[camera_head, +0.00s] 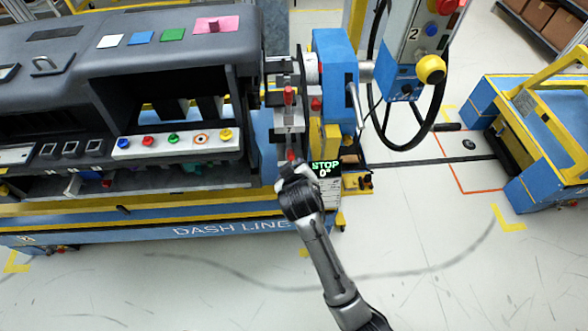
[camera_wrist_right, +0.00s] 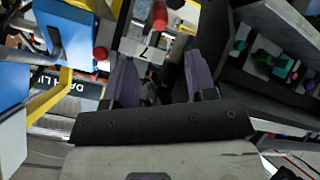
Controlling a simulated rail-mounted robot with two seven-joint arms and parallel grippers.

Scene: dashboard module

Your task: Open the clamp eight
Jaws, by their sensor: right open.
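My right gripper (camera_head: 291,170) is at the lower part of the clamp column at the right end of the dashboard. In the right wrist view my right gripper (camera_wrist_right: 160,72) has its two purple-grey fingers apart, with nothing visibly held between them. A red clamp handle (camera_head: 289,95) stands higher on the column; a red handle also shows in the wrist view (camera_wrist_right: 160,15), above a plate (camera_wrist_right: 140,50) that seems to read 7. Another red part (camera_head: 291,155) shows right at my gripper, partly hidden by it. I cannot read an 8 anywhere. My left gripper is not in view.
The dashboard (camera_head: 55,95) fills the left. A control box (camera_head: 418,35) hangs further right. The front floor (camera_head: 180,290) is clear.

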